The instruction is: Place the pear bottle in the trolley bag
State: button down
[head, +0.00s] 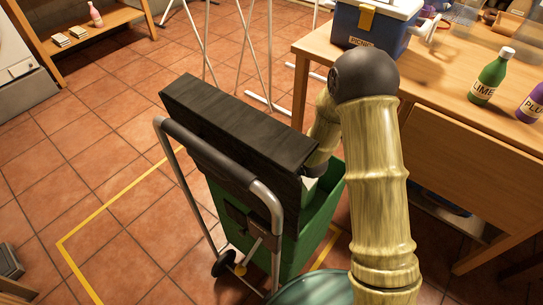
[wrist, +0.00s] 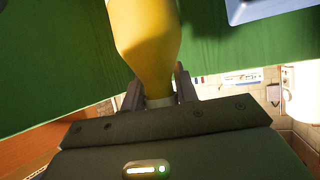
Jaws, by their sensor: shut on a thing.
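The trolley bag (head: 325,215) is green with a raised black lid (head: 235,125) and a grey tube handle; it stands upright on the tiled floor. My arm reaches down to its open top, and my gripper is mostly hidden there behind the lid and arm in the head view. In the wrist view, my gripper (wrist: 158,95) is shut on the narrow end of a yellow bottle, which I take as the pear bottle (wrist: 147,35). No label shows on it. Green bag cloth fills much of the view behind the bottle. I cannot tell whether the bottle touches the bag's bottom.
A wooden table (head: 440,75) stands right of the bag, with a blue picnic box (head: 372,30), a green lime bottle (head: 490,78) and a purple bottle (head: 533,103). A low shelf (head: 90,35) with a pink bottle is at the back left. White rack legs stand behind the bag.

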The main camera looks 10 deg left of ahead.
jog(key=shift+r, duration=0.1)
jog(key=shift+f+b, duration=0.5)
jog(key=shift+f, duration=1.45)
jog(key=c, duration=1.1)
grip_release()
jog(key=p+v, duration=0.1)
jog(key=v, duration=0.6)
jog(key=shift+s+d, duration=0.2)
jog(key=shift+s, duration=0.05)
